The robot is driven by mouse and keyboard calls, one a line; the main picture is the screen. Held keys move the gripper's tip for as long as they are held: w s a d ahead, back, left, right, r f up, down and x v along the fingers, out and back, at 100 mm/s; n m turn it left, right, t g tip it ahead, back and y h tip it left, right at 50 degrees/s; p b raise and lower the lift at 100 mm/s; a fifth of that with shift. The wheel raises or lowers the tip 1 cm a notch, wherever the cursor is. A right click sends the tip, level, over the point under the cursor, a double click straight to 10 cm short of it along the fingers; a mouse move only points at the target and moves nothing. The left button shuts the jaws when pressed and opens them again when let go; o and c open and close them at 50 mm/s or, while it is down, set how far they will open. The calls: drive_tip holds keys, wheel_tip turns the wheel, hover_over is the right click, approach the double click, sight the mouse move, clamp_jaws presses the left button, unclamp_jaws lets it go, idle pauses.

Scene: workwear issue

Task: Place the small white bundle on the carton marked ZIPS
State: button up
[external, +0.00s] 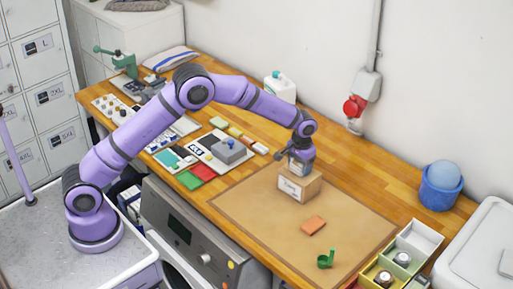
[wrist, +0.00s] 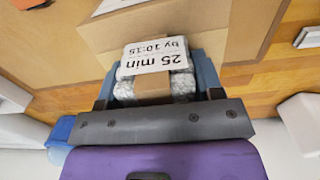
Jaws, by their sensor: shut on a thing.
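My gripper (external: 300,158) is shut on the small white bundle, directly above a brown carton in the external view. In the wrist view the bundle (wrist: 183,88) is speckled grey-white with a brown band, and a white tag on it reads "25 min by 10:15". It sits between the two blue fingers of my gripper (wrist: 157,80). The carton (external: 313,188) has a white label on its front, with writing too small to read surely. It also shows in the wrist view (wrist: 215,42), beyond the bundle. I cannot tell whether the bundle touches the carton's top.
The carton stands on a brown mat (external: 355,228) on the wooden bench. An orange flat piece (external: 313,225) and a green item (external: 326,260) lie in front. Open boxes (external: 415,240) stand at the right, a blue bucket (external: 440,187) behind. Trays and cloths lie left.

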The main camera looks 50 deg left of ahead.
drive_tip(key=shift+f, duration=0.1)
drive_tip(key=o, duration=0.9)
drive_tip(key=shift+o, duration=0.2)
wheel_tip(320, 180, up, 12)
drive_tip(key=shift+r, duration=0.1)
drive_tip(key=s+a+r+t, duration=0.2)
drive_tip(key=s+a+r, duration=1.6)
drive_tip(key=s+r, duration=0.15)
drive_tip(key=s+a+t, duration=0.1)
drive_tip(key=s+a, duration=0.2)
drive_tip(key=s, duration=0.6)
drive_tip(key=s+a+f+t, duration=0.1)
drive_tip(key=s+a, duration=0.2)
drive_tip(key=s, duration=0.7)
drive_tip(key=s+a+f+t, duration=0.1)
drive_tip(key=s+a, duration=0.3)
drive_tip(key=s, duration=0.5)
drive_tip(key=shift+s+f, duration=0.15)
drive_tip(key=shift+s, duration=0.1)
